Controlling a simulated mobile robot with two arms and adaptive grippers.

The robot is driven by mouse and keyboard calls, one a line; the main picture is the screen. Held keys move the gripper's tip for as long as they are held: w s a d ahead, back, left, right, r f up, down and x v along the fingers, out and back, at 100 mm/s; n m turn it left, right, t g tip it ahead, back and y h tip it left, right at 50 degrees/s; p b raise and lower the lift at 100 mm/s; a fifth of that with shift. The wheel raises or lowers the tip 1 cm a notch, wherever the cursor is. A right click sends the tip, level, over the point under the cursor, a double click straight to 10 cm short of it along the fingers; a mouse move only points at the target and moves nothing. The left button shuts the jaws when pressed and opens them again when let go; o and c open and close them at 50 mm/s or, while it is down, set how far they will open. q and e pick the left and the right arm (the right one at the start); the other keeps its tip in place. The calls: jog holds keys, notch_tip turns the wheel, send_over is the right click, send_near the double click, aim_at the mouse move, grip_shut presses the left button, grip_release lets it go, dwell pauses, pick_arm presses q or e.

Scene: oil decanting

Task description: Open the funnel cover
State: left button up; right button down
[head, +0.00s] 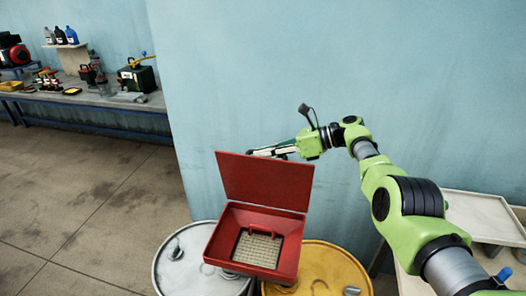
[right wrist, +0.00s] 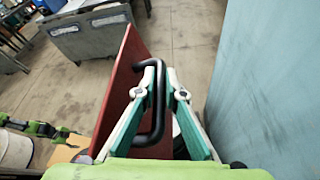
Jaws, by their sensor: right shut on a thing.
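The red funnel (head: 220,240) is a square open box on top of the drums, with a grate and a small red handle inside. Its red cover (head: 265,180) stands raised, close to upright, hinged along the back edge. In the right wrist view the cover (right wrist: 122,85) shows edge-on with a black bar handle (right wrist: 157,125) on its outer face. My right gripper (head: 255,152) is behind the top of the cover. In the right wrist view its fingers (right wrist: 160,72) are shut around the handle. My left gripper is not in view.
The funnel stands over a white drum (head: 180,262) and a yellow drum (head: 330,262). A blue wall (head: 300,70) is close behind. A table with a pale tray (head: 485,215) is at the right. A workbench with bottles (head: 100,97) is far left, with clear floor before it.

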jog(key=shift+s+f, duration=0.1)
jog(key=shift+f, duration=0.15)
jog(key=c, duration=2.4)
grip_release()
jog(key=shift+c, duration=0.2)
jog(key=o, duration=0.3)
jog(key=shift+o, duration=0.2)
jog(key=shift+r, duration=0.15)
jog(key=shift+d+r, duration=0.1)
jog(key=shift+d, duration=0.1)
jog(key=v, duration=1.1)
jog(key=shift+d, duration=0.3)
